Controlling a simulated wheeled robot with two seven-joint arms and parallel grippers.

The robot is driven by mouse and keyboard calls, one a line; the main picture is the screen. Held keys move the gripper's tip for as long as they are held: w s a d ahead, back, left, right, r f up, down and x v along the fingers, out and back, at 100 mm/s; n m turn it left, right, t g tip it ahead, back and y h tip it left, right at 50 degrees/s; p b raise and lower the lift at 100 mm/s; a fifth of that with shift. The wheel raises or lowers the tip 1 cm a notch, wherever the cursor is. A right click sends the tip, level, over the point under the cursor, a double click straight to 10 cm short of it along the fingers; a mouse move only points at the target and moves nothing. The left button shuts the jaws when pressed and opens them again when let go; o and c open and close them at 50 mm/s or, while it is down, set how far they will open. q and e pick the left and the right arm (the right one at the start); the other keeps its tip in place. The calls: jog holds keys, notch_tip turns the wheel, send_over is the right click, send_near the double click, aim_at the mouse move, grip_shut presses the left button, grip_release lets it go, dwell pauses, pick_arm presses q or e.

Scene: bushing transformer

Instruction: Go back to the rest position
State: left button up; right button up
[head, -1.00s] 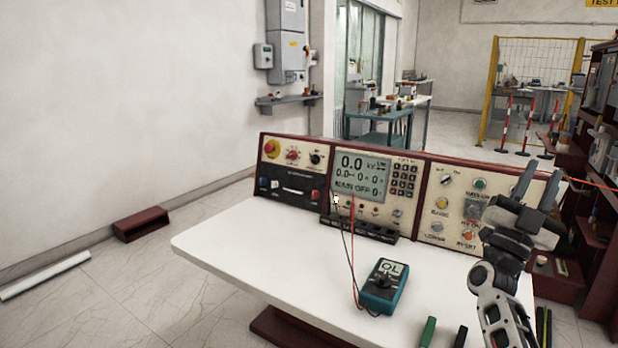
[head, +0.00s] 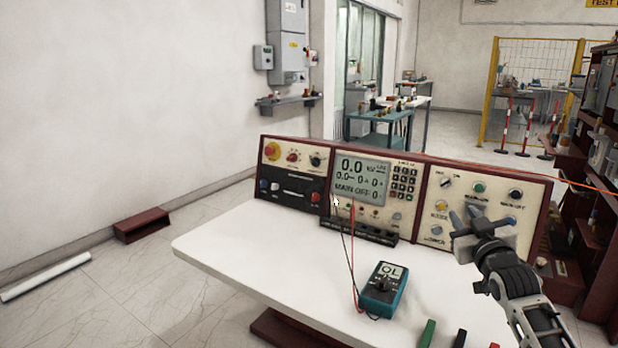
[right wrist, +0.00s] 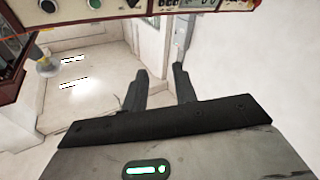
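My right gripper (head: 464,217) is in front of the right-hand part of the control panel (head: 480,195), above the right side of the white table (head: 260,260). In the right wrist view its two dark fingers (right wrist: 160,72) stand apart with nothing between them, so it is open and empty. My left gripper is in neither view now.
A teal multimeter (head: 383,290) reading OL sits on the table, with red and black leads running towards the panel. Green and black handles (head: 427,332) lie at the table's front edge. A dark shelf unit (head: 595,150) stands at the right. The table's left side is clear.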

jog(key=s+a+f+g, duration=0.1)
jog(key=s+a+f, duration=0.1)
jog(key=s+f, duration=0.2)
jog(key=s+a+f+g, duration=0.2)
jog(key=s+a+f, duration=0.1)
jog(key=f, duration=0.6)
jog(key=s+a+f+g+y, duration=0.1)
jog(key=s+a+f+g, duration=0.1)
jog(key=s+f, duration=0.3)
jog(key=shift+s+a+f, duration=0.15)
jog(key=shift+a+f, duration=0.45)
jog(key=shift+f, duration=0.1)
jog(key=s+a+f+g+y, duration=0.1)
jog(key=s+a+f, duration=0.1)
jog(key=s, duration=0.6)
jog(key=s+a+f+g+y, duration=0.1)
jog(key=s+a+f, duration=0.1)
jog(key=s+a, duration=0.3)
jog(key=s+a+f+g+y, duration=0.1)
jog(key=s+a+f, duration=0.2)
jog(key=s, duration=0.9)
jog(key=shift+s+a+m, duration=0.3)
jog(key=shift+a+m, duration=0.1)
jog(key=shift+a, duration=0.1)
